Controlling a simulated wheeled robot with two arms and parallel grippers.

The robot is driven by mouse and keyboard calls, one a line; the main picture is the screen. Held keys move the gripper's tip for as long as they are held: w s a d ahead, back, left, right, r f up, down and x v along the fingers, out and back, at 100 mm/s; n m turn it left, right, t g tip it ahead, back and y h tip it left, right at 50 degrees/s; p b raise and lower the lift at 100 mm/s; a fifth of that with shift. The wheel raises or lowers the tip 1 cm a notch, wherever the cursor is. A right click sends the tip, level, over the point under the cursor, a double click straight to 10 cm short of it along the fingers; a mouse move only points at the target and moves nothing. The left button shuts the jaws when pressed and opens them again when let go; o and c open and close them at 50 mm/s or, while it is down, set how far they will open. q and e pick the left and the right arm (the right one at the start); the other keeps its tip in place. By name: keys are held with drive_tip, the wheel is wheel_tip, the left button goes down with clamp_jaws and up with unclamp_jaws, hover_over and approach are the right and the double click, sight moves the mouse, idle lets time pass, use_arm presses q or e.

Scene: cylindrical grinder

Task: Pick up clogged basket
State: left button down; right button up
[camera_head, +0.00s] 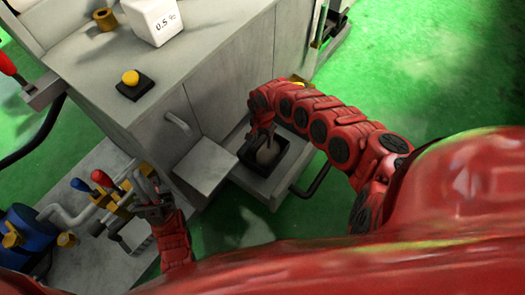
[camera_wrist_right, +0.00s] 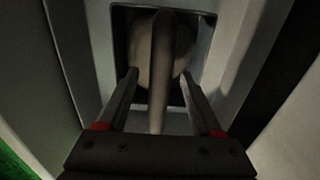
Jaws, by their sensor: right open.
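The basket (camera_head: 268,153) is a greyish, rounded thing sitting in a black square holder (camera_head: 247,157) on a pulled-out ledge low on the machine. In the right wrist view the basket (camera_wrist_right: 183,58) shows inside the dark square opening, with an upright handle (camera_wrist_right: 160,75) rising toward the camera. My right gripper (camera_head: 263,137) points down over it. In the wrist view its open fingers (camera_wrist_right: 160,90) stand on either side of the handle, with gaps visible. My left gripper (camera_head: 150,188) is at the lower left, beside the valve handles; its jaw state is unclear.
The grey machine cabinet (camera_head: 225,65) rises behind the ledge. A grey panel (camera_head: 204,165) juts out left of the holder. Levers with blue and red grips (camera_head: 101,178) and a blue motor-like part (camera_head: 27,232) crowd the lower left. Green floor (camera_head: 430,60) is open at right.

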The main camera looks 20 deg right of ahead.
clamp_jaws()
idle(1.3)
